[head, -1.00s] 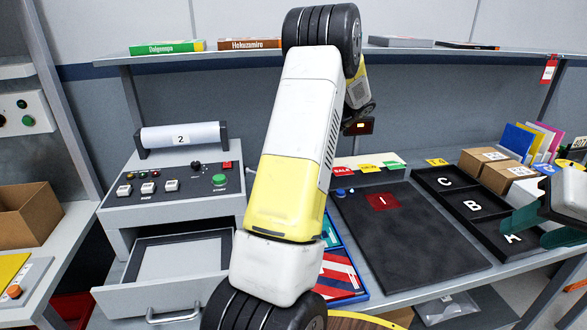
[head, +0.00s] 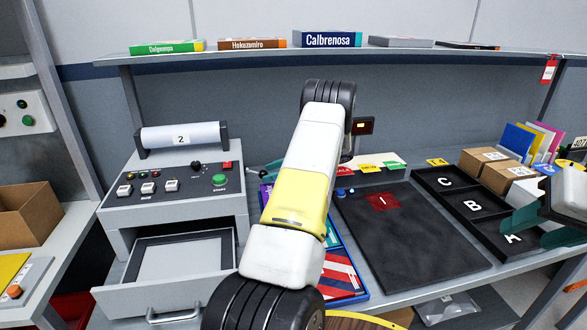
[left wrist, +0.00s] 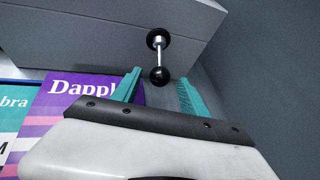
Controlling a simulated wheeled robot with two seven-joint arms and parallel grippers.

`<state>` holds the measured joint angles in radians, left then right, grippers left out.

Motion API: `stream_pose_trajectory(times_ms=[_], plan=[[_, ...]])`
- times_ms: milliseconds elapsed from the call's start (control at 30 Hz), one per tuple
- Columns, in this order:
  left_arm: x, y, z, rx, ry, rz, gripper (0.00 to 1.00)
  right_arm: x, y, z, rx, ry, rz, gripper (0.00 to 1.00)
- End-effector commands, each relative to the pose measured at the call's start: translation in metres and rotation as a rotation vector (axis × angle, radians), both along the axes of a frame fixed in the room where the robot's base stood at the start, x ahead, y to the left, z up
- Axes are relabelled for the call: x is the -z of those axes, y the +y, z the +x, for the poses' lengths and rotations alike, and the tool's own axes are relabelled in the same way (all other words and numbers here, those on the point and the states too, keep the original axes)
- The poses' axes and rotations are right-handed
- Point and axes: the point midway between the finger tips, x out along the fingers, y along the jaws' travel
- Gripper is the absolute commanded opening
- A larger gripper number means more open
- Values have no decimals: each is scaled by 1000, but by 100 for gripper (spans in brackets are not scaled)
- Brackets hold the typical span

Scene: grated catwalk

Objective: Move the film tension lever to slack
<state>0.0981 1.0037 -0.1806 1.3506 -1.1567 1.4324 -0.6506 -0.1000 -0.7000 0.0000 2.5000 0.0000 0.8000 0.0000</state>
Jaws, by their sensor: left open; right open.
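A lever with a chrome stem and black ball knob (left wrist: 159,76) sticks out from the right side of the grey machine (head: 125,212); I take it for the film tension lever. My left gripper (left wrist: 158,84) is open, with the knob between or just beyond its teal fingertips; no contact shows. In the head view my left arm hides most of this gripper, and only a bit of teal finger shows beside the machine. I cannot read any slack mark.
The machine carries a white roll (head: 181,136) marked 2, several buttons and an open drawer (head: 165,280). Boxes, including the purple one (left wrist: 75,90), lie beside the left gripper. A dark mat (head: 415,240) and a lettered tray (head: 470,207) lie to the right.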

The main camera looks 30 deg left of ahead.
Motion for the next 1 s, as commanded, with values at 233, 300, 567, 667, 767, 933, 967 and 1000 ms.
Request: stream_pose_trajectory(times_ms=[233,300,567,667,767,933,967,1000], plan=[[7,14,-6,0,-1,-2,52,0,0,0,0,0,0,46],[7,15,-6,0,-1,-2,52,0,0,0,0,0,0,46],[7,14,-6,0,-1,-2,30,0,0,0,0,0,0,46],[7,14,-6,0,-1,-2,10,0,0,0,0,0,0,46],[7,14,-6,0,-1,-2,0,0,0,0,0,0,0,46],[6,14,-6,1,-7,-7,0,0,0,0,0,0,0,46],[5,14,-6,0,-10,-10,0,0,0,0,0,0,0,46],[4,14,-6,0,-15,-16,0,0,0,0,0,0,0,46]])
